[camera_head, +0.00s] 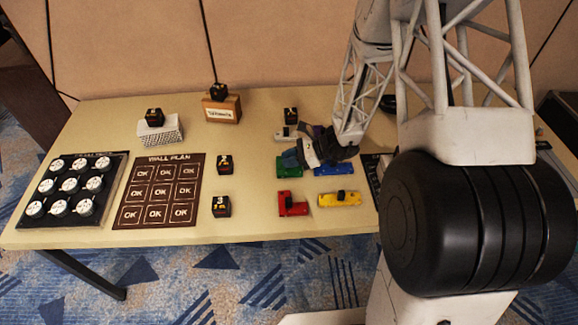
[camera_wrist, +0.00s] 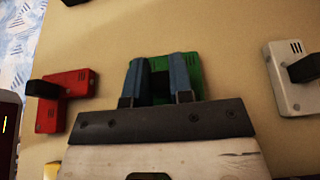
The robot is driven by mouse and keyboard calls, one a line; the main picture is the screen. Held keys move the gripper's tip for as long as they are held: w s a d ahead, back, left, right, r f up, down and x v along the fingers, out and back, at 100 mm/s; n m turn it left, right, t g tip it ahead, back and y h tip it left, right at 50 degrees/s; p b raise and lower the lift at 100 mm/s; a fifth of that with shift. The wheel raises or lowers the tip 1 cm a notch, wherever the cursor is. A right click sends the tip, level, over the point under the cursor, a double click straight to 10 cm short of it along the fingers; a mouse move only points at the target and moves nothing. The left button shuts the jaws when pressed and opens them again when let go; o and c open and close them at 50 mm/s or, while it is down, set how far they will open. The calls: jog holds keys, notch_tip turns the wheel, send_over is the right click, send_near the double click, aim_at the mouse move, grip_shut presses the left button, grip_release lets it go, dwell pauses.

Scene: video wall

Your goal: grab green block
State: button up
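The green block (camera_head: 287,168) lies on the table, partly covered by my gripper (camera_head: 302,157) in the head view. In the wrist view the green block (camera_wrist: 188,72) shows behind and between the two blue fingers of my gripper (camera_wrist: 158,62). The fingers stand apart, with a dark part, likely the block's black handle, between them. Whether they press on it cannot be told. Much of the block is hidden by the fingers.
A red block (camera_head: 291,204) and a yellow block (camera_head: 339,199) lie nearer, and a blue block (camera_head: 333,170) lies to the right. A white block (camera_head: 287,133) lies behind. The wall plan sheet (camera_head: 127,194) and several black cubes are to the left.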

grip_shut()
jog(key=shift+r, duration=0.1)
jog(key=shift+r, duration=4.9)
